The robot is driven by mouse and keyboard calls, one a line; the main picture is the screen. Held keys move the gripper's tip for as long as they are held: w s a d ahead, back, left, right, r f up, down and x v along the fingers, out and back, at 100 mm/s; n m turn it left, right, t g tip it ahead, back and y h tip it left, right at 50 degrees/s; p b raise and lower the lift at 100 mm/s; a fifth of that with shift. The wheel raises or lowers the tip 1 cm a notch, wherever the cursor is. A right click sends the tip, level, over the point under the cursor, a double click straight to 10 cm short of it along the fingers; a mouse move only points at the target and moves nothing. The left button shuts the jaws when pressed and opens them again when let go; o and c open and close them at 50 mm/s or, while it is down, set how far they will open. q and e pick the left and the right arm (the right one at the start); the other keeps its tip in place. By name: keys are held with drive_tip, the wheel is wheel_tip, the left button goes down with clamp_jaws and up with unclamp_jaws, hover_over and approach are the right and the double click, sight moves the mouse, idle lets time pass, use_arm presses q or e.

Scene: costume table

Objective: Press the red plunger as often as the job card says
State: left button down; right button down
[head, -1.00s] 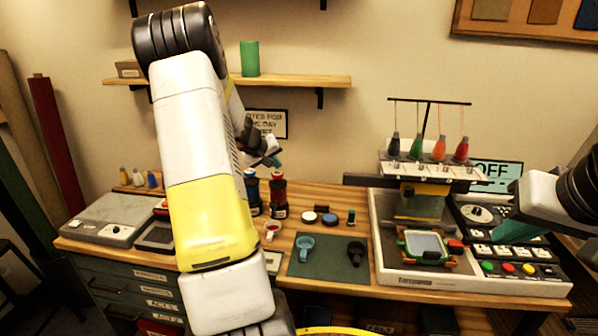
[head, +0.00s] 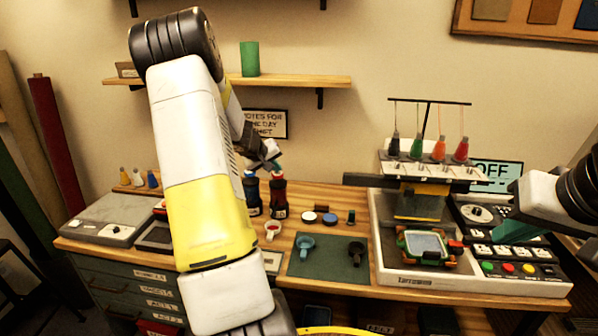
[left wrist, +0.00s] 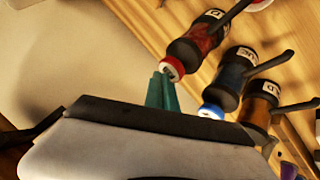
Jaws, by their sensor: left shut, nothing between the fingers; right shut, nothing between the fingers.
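The red bottle (head: 278,196) stands upright on the table beside a blue bottle (head: 252,194). In the left wrist view, the red bottle (left wrist: 195,45) has a red plunger (left wrist: 172,68) with a pale rim. My left gripper (head: 276,167) is shut and empty, just above the red bottle's top. In the left wrist view its teal fingertips (left wrist: 160,78) appear close beside the plunger; I cannot tell whether they touch. My right gripper (head: 518,232) is shut and empty over the control panel at right. I cannot make out a job card's count.
The blue bottle (left wrist: 226,83) and a yellow-brown bottle (left wrist: 261,108) stand near the red one. A red-and-white cup (head: 272,231), a green mat (head: 325,268) and the tray machine (head: 397,277) lie to the right. A notes sign (head: 266,123) hangs behind.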

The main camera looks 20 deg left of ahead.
sight(276, 175)
use_arm(q)
drive_tip(key=shift+f, duration=0.65)
idle(0.5)
drive_tip(key=shift+r, duration=1.3)
drive_tip(key=shift+r, duration=2.5)
